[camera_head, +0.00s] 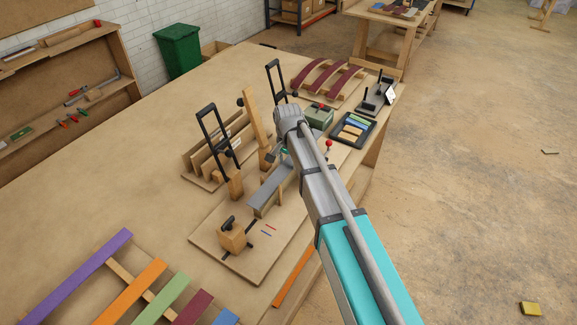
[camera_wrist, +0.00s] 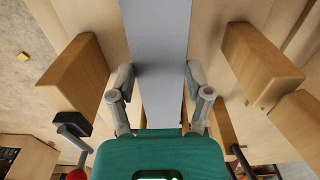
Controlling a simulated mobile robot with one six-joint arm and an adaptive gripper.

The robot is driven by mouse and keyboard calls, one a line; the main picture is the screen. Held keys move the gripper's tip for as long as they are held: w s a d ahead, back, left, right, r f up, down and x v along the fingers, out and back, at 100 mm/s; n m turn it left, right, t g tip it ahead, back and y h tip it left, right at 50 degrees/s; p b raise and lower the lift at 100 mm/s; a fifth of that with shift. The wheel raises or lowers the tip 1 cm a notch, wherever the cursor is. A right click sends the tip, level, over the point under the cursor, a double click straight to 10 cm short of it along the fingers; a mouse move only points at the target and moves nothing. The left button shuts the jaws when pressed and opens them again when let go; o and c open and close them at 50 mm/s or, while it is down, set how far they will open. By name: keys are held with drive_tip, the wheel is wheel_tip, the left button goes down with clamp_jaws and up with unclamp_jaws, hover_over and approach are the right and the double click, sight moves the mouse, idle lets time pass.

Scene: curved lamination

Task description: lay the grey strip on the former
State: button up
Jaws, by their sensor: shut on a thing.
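The grey strip (camera_head: 269,192) is long and flat and lies above the wooden base board (camera_head: 250,266) in the head view. In the wrist view the strip (camera_wrist: 160,25) runs straight away from between the fingers of my gripper (camera_wrist: 158,76). My gripper is shut on it, one finger at each side edge. In the head view my arm mostly hides my gripper. The former is largely covered by the strip and my arm, so I cannot tell whether the strip touches it. Wooden blocks stand on both sides of the strip, left (camera_wrist: 75,75) and right (camera_wrist: 258,65) in the wrist view.
A wooden block with a black knob (camera_head: 232,238) and a tall wooden post (camera_head: 256,112) stand near the strip. Coloured strips (camera_head: 90,265) lie at front left. The bench's left side is clear.

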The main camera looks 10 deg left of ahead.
sight(288, 165)
drive_tip(key=shift+f+b, duration=0.5)
drive_tip(key=o, duration=1)
drive_tip(key=shift+o, duration=0.2)
drive_tip(key=shift+r+p, duration=0.3)
wheel_tip(288, 165, up, 12)
drive_tip(key=p, duration=1.2)
drive_tip(key=shift+r, duration=0.2)
idle(0.3)
drive_tip(key=s+d+n, duration=0.1)
drive_tip(key=s+d, duration=0.4)
drive_tip(key=d, duration=0.6)
drive_tip(key=s+d+n, duration=0.1)
drive_tip(key=s+d, duration=0.3)
drive_tip(key=d, duration=0.7)
drive_tip(key=s+d+n, duration=0.1)
drive_tip(key=s+d, duration=0.4)
drive_tip(key=d, duration=0.6)
drive_tip(key=shift+s+d+n, duration=0.25)
drive_tip(key=shift+s+n, duration=0.1)
drive_tip(key=shift+n, duration=0.05)
